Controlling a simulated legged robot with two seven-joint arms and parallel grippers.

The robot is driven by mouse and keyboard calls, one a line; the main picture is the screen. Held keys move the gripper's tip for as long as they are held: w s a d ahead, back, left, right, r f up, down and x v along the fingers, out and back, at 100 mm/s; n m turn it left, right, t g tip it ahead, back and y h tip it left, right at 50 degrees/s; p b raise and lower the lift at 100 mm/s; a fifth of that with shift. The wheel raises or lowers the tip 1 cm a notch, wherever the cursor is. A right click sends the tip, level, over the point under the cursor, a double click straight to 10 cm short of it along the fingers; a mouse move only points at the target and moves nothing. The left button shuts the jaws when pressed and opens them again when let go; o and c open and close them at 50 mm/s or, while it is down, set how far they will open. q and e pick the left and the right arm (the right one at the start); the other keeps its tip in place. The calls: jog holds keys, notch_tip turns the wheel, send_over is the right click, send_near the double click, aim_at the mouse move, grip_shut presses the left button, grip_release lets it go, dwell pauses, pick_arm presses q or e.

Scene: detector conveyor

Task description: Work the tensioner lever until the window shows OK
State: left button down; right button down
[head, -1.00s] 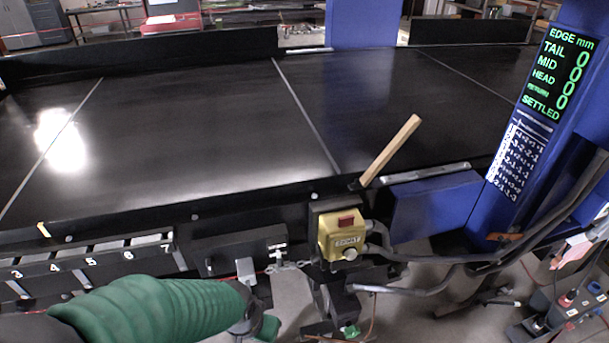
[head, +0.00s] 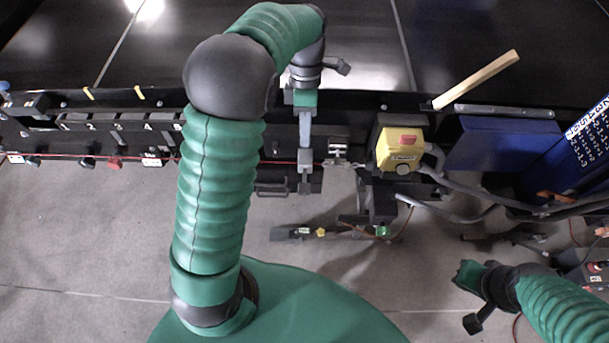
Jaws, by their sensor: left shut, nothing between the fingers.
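My left arm reaches up over the front rail of the conveyor, and its gripper (head: 305,98) points down, shut and empty. Directly below it a grey metal bar (head: 305,130), which looks like the tensioner lever, hangs upright in front of the rail. Its top is at or just behind the fingertips; I cannot tell whether they touch. A small silver fitting (head: 337,146) sits right of the bar; I cannot read any OK window. My right gripper (head: 470,274) is low at the right over the floor, away from the rail, and its jaws are unclear.
A yellow box with a red button (head: 400,148) sits right of the bar, with grey hoses running right. A wooden stick (head: 478,80) leans up from the rail. Numbered slots (head: 118,122) line the left. The black belt (head: 450,40) lies behind; bare floor (head: 90,240) is in front.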

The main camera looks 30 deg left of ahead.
aim_at(304, 187)
pick_arm(q)
jog(key=shift+w+d, duration=0.1)
pick_arm(e)
jog(key=shift+w+d, duration=0.1)
